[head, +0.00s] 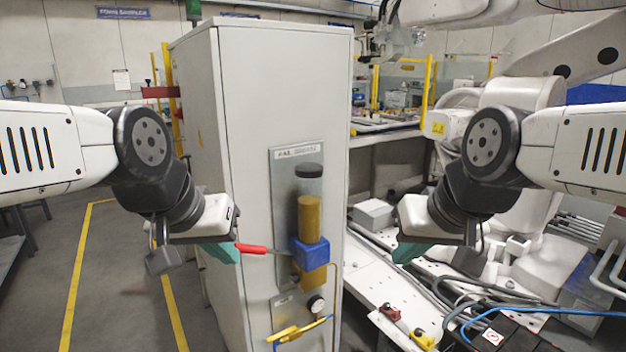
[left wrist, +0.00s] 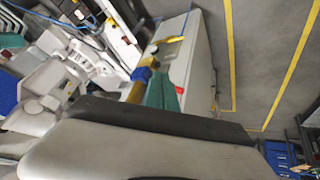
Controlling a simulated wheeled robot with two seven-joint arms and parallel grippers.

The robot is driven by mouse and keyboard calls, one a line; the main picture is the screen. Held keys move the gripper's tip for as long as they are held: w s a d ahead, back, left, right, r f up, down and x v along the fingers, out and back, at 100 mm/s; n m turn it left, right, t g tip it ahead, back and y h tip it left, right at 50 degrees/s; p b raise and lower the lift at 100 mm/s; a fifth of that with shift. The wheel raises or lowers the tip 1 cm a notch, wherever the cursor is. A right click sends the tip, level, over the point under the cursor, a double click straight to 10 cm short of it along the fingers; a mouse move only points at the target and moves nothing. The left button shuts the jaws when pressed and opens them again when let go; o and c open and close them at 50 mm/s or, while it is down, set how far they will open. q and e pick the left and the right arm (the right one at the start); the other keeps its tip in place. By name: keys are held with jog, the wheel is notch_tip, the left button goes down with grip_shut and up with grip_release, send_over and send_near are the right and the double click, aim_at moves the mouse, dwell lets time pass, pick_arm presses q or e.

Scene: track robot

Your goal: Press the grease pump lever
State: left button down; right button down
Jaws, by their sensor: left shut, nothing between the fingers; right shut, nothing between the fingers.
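The grease pump (head: 310,225) is mounted on the side of a tall grey cabinet, with a yellow cylinder above a blue block. Its lever with a red handle (head: 251,249) sticks out to the left from the blue block. My left gripper (head: 225,254) is shut and empty, its teal fingers at the outer end of the red handle; whether they touch it I cannot tell. In the left wrist view the teal fingers (left wrist: 161,93) show beside the blue block (left wrist: 142,74), and a bit of red shows at them. My right gripper (head: 408,252) is shut and empty, to the right of the cabinet.
The grey cabinet (head: 235,130) stands close behind my left gripper. A pressure gauge (head: 316,305) and yellow fittings sit below the pump. A white workbench (head: 375,275) with cables and a white robot arm is at the right. Open floor with yellow lines (head: 88,240) is at the left.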

pick_arm(q)
jog(key=w, duration=0.1)
jog(key=r+n+g+y, duration=0.2)
jog(key=n+g+y, duration=0.2)
jog(key=g+y, duration=0.15)
send_over(256, 248)
jog(key=s+d, duration=0.3)
jog(key=s, duration=0.4)
jog(key=w+d+f+n+g+y, duration=0.1)
jog(key=w+d+f+n+y, duration=0.1)
jog(key=w, duration=0.6)
jog(key=shift+d+f+n, duration=0.4)
jog(key=shift+d+f, duration=0.4)
jog(key=shift+w+g, duration=0.1)
jog(key=shift+g, duration=0.15)
jog(key=x, duration=1.4)
jog(key=shift+a, duration=0.15)
jog(key=shift+a, duration=0.1)
